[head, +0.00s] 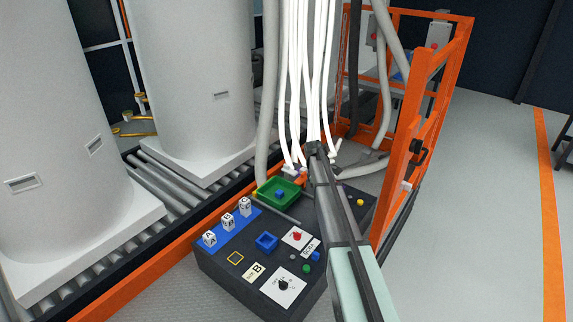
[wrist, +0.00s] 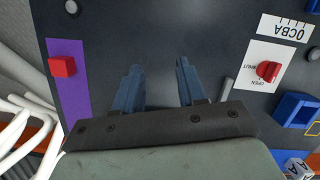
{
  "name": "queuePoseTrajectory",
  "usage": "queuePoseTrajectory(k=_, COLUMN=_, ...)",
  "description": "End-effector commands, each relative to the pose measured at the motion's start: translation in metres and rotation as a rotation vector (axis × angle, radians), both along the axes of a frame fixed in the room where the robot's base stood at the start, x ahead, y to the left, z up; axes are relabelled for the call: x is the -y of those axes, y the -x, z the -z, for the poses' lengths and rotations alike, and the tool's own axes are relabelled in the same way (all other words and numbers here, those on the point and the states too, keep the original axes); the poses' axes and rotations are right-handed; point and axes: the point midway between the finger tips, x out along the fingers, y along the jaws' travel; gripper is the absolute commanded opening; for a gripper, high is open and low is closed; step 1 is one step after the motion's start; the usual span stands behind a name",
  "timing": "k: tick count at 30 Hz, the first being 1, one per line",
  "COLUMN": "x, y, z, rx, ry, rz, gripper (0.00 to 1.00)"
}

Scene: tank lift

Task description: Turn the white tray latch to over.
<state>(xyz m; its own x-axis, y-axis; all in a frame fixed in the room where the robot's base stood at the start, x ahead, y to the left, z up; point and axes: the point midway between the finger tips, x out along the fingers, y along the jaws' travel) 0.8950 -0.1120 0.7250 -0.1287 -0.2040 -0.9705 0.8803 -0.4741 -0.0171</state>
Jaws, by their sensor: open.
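No part is legibly marked as a white tray latch or "over". A white plate with a red knob (wrist: 268,71) lettered OPEN and SHUT is right of my gripper in the wrist view; it also shows on the dark panel in the head view (head: 297,236). A second white plate with a black knob (head: 283,285) is nearer the panel's front; its lettering is too small to read. My gripper (wrist: 158,66) is open and empty, its fingers over bare dark panel, apart from the red knob. In the head view I cannot make out its fingers.
A red cube (wrist: 62,66) sits on a purple strip. White hoses hang behind; an orange frame (head: 407,150) stands right.

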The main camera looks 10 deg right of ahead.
Motion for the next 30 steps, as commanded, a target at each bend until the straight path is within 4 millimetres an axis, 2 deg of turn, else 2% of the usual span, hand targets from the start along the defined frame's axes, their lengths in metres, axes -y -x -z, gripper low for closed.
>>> queuePoseTrajectory(k=1, x=-0.012, y=-0.043, z=-0.013, rx=0.025, ry=-0.019, rz=0.030, gripper=0.40)
queuePoseTrajectory(k=3, x=-0.028, y=-0.081, z=-0.031, rx=0.055, ry=-0.045, rz=0.078, gripper=0.40)
queuePoseTrajectory(k=6, x=-0.053, y=-0.132, z=-0.059, rx=0.092, ry=-0.084, rz=0.141, gripper=0.40)
queuePoseTrajectory(k=9, x=-0.076, y=-0.174, z=-0.085, rx=0.122, ry=-0.122, rz=0.198, gripper=0.40)
queuePoseTrajectory(k=12, x=-0.095, y=-0.205, z=-0.107, rx=0.141, ry=-0.151, rz=0.242, gripper=0.40)
queuePoseTrajectory(k=15, x=-0.107, y=-0.224, z=-0.122, rx=0.153, ry=-0.172, rz=0.272, gripper=0.40)
queuePoseTrajectory(k=20, x=-0.116, y=-0.234, z=-0.130, rx=0.158, ry=-0.185, rz=0.292, gripper=0.40)
queuePoseTrajectory(k=26, x=-0.117, y=-0.233, z=-0.112, rx=0.157, ry=-0.186, rz=0.294, gripper=0.40)
queuePoseTrajectory(k=30, x=-0.116, y=-0.233, z=-0.087, rx=0.158, ry=-0.185, rz=0.292, gripper=0.40)
